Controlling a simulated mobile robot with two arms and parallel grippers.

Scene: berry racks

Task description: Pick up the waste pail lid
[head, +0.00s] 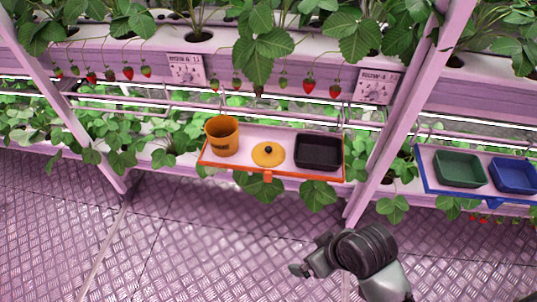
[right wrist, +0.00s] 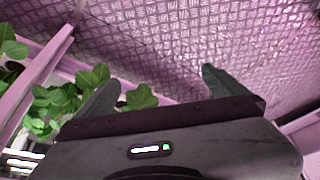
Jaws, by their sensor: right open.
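The waste pail lid (head: 262,158) is a round yellow disc with a small dark knob. It lies flat on the orange-rimmed shelf tray (head: 240,172), between an orange pail (head: 222,138) on its left and a black bin (head: 318,152) on its right. The pail stands upright with its top uncovered. My right gripper (head: 303,262) is well below and in front of the tray, over the floor, apart from the lid. In the right wrist view its two fingers (right wrist: 158,88) are spread with nothing between them. The lid is not in that view. My left gripper is not in view.
A blue-rimmed tray (head: 430,186) with a green bin (head: 460,169) and a blue bin (head: 514,175) hangs at the right. A slanted pink post (head: 385,150) stands between the trays. Strawberry plants hang above and below. The metal floor (head: 200,240) in front is clear.

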